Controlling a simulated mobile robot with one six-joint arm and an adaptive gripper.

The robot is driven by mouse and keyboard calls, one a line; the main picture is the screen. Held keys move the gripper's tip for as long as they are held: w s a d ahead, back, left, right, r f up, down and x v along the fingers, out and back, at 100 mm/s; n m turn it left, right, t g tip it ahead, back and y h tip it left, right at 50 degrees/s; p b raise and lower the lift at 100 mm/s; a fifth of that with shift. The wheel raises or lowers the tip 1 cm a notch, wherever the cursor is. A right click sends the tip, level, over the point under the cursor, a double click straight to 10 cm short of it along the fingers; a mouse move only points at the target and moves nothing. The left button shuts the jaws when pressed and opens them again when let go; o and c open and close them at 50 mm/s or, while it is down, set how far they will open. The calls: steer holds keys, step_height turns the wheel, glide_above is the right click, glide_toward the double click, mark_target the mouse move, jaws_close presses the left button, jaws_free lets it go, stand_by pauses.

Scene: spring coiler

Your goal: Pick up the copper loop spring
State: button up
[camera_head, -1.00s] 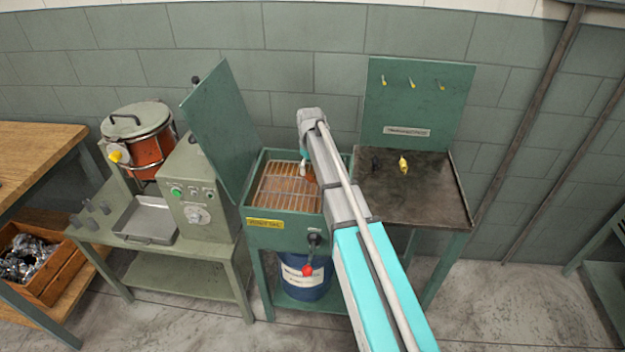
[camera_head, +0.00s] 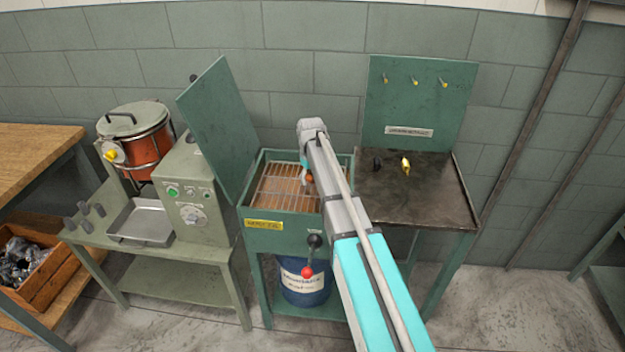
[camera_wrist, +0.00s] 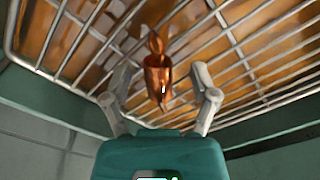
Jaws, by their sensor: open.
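The copper loop spring (camera_wrist: 158,76) shows in the wrist view as a shiny copper piece with a loop at its upper end. It is over the wire rack (camera_wrist: 235,55) of the green bin, between the two fingers of my gripper (camera_wrist: 160,92). The fingers stand open, with a gap on both sides of the spring. I cannot tell whether the spring lies on the rack or how far it is from the fingertips. In the head view my arm reaches over the bin, and it hides most of my gripper and the spring.
The green bin (camera_head: 282,226) has a raised lid (camera_head: 217,125) on its left and a red-knobbed lever in front. A dark-topped bench (camera_head: 425,195) with a black and a yellow item stands right. A grey machine (camera_head: 186,190) and tray stand left.

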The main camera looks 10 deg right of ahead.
jaws_close()
stand_by(0.5)
steer(key=shift+r, duration=0.1)
step_height(320, 180, up, 3)
steer(key=p, duration=0.3)
steer(key=shift+f, duration=0.2)
steer(key=s+r+p, duration=1)
steer(key=s, duration=0.4)
steer(key=shift+a, duration=0.3)
steer(key=shift+r, duration=0.15)
